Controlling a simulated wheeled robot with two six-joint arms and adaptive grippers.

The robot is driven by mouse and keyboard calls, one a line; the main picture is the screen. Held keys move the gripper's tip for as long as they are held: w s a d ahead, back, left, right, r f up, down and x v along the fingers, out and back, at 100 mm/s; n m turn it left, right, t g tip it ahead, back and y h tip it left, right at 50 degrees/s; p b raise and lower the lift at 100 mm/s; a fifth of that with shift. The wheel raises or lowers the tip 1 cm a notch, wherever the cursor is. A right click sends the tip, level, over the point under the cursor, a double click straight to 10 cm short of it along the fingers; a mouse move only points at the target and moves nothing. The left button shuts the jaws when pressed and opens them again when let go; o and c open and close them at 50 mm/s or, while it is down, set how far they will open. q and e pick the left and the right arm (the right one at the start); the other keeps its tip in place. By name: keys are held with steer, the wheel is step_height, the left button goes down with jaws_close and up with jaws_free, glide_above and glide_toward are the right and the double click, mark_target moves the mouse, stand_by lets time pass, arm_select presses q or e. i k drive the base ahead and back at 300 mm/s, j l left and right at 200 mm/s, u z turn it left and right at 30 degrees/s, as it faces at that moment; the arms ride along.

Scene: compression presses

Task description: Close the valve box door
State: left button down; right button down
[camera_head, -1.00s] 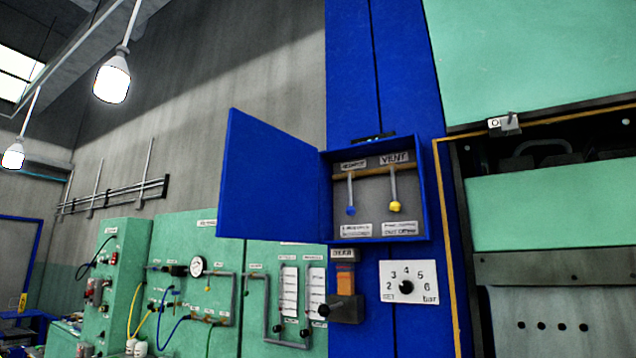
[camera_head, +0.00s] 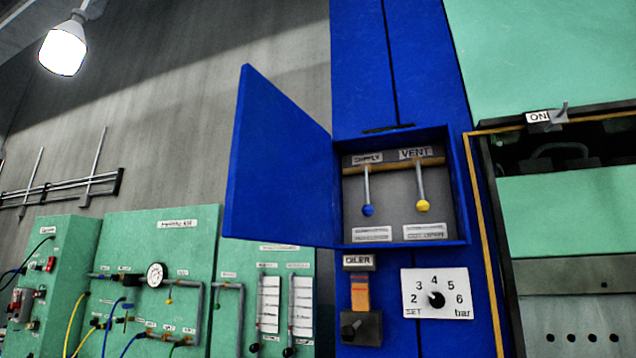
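The blue valve box (camera_head: 466,200) is mounted on the blue column, a little right of the middle of the head view. Its blue door (camera_head: 275,165) stands wide open, swung out to the left from the box's left edge. Inside the box, a lever with a blue knob (camera_head: 368,210) sits under the SUPPLY label, and a lever with a yellow knob (camera_head: 423,206) sits under the VENT label. Both levers hang down from a brass-coloured pipe. Neither of my grippers is in view.
Below the box are an oiler (camera_head: 360,300) and a numbered pressure dial (camera_head: 436,298). A green press with a dark opening (camera_head: 565,155) stands on the right. Green panels with gauges and hoses (camera_head: 160,240) line the wall at lower left. The space before the door looks clear.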

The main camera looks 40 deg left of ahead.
mark_target(280, 186)
steer(key=j+z, duration=0.1)
steer(key=j, duration=0.5)
steer(key=k+j, duration=0.15)
steer(key=j, duration=0.45)
steer(key=j+z, duration=0.15)
steer(key=j, duration=0.45)
steer(key=k+j, duration=0.15)
steer(key=j, duration=0.45)
steer(key=z, duration=0.05)
